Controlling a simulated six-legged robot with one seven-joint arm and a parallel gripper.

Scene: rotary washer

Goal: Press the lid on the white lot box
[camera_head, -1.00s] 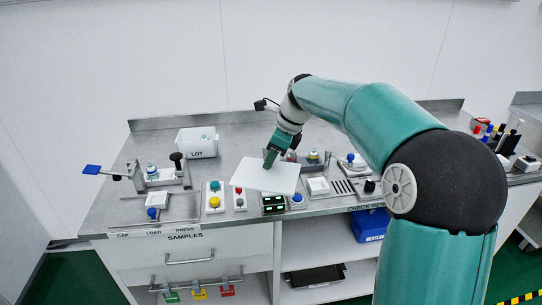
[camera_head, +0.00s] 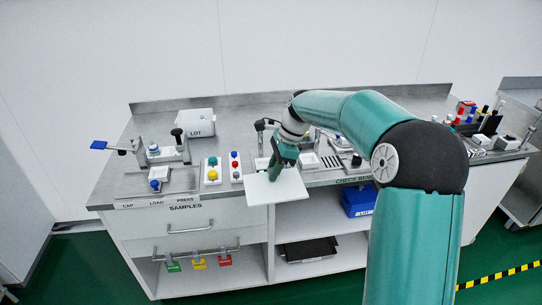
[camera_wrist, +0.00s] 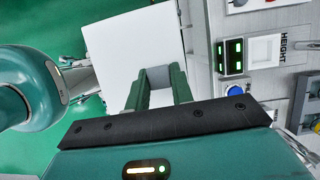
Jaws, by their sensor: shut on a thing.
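The white lot box (camera_head: 196,123), marked LOT, stands at the back left of the bench in the head view. Its top looks white and plain; I cannot tell from here whether it is open. My gripper (camera_head: 281,162) is shut on a flat white square lid (camera_head: 275,188), held at its edge in front of the bench's front edge. In the wrist view the lid (camera_wrist: 138,50) extends beyond the fingers (camera_wrist: 160,87), with green floor past it. The lid is well apart from the box, to its right and nearer.
A press fixture with a blue-ended lever (camera_head: 99,145) stands left on the bench (camera_head: 130,185). Button panels (camera_head: 213,172) sit mid-bench. A HEIGHT gauge with green displays (camera_wrist: 231,55) is beside the lid. Open shelves below hold a blue bin (camera_head: 359,201).

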